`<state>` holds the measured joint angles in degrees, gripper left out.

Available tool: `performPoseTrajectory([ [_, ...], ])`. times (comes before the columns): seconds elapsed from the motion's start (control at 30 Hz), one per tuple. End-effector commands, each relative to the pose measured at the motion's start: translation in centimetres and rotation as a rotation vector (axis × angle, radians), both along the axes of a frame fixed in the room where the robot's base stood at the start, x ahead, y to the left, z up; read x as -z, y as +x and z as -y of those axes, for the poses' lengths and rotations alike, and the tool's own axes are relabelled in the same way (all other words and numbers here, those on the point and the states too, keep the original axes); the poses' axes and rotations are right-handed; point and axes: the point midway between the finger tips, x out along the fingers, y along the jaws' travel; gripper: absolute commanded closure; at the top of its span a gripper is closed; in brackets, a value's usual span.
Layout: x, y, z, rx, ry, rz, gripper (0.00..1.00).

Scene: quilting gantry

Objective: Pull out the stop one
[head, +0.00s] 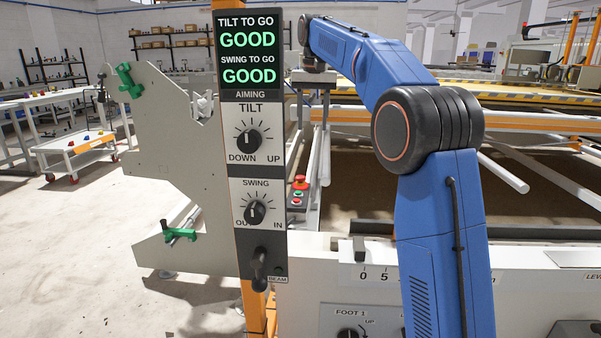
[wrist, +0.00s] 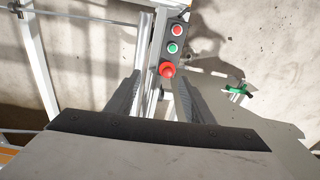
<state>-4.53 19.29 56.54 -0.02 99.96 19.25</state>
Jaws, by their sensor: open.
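The stop button is a red mushroom head (head: 299,181) on top of a small dark control box (head: 296,202). The box stands behind the black panel, with a red and a green button below the mushroom head. In the wrist view the mushroom head (wrist: 167,70) lies between the tips of my gripper (wrist: 158,78), nearer the right finger. The box (wrist: 168,58) runs up the picture from it, with a green button (wrist: 173,48) and a flat red button (wrist: 177,31). My gripper is open and holds nothing. I cannot tell how far its tips are from the mushroom head.
The black panel (head: 264,88) with TILT and SWING dials stands at the near left of the box. A grey plate (head: 185,155) with green clamps (head: 180,233) is to its left. White rails (head: 325,135) run beside the box. Open floor (head: 60,260) lies at left.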

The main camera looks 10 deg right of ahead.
Motion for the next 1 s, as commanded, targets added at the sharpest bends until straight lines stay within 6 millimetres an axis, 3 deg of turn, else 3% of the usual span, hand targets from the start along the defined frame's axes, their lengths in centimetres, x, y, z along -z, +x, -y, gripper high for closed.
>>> performPoseTrajectory([
  [0.2,1.2,4.5,-1.0,0.027,-0.001,-0.036,0.52],
  [0.4,2.3,7.1,-1.6,0.046,-0.002,-0.061,0.52],
  [0.77,3.4,8.2,-2.0,0.058,-0.004,-0.075,0.52],
  [1.0,6.0,8.0,-1.9,0.057,-0.004,-0.076,0.52],
])
